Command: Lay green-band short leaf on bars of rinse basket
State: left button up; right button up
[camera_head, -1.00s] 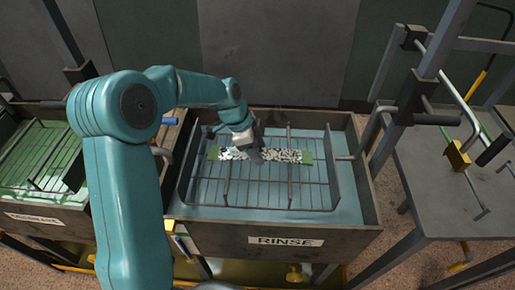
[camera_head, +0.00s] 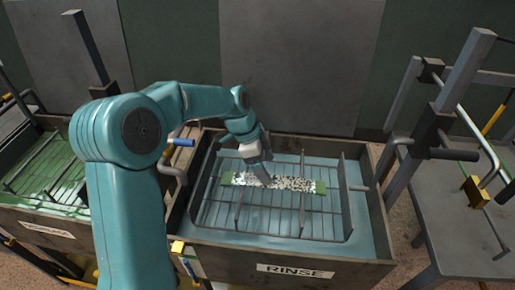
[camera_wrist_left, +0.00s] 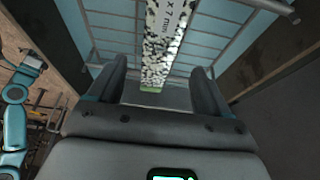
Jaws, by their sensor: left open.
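The green-band short leaf (camera_head: 290,183), a speckled black-and-white strip with green ends, lies across the bars of the rinse basket (camera_head: 325,228) in the head view. The basket sits in the tank labelled RINSE. My left gripper (camera_head: 262,175) is just above the leaf, left of its middle, and partly covers it. In the left wrist view the two fingers (camera_wrist_left: 158,85) stand apart, with the leaf (camera_wrist_left: 165,35) running away beyond them over the bars. The fingers appear clear of the leaf. My right gripper is not in view.
A green-liquid tank (camera_head: 60,175) with its own basket stands at the left. A grey table (camera_head: 445,225) with a metal frame and a yellow block (camera_head: 476,192) stands at the right. The rinse tank's wall (camera_head: 375,240) surrounds the basket.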

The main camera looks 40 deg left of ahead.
pick_arm(q)
jog(key=v, duration=0.7)
jog(key=shift+r, duration=0.15)
jog(key=shift+s, duration=0.15)
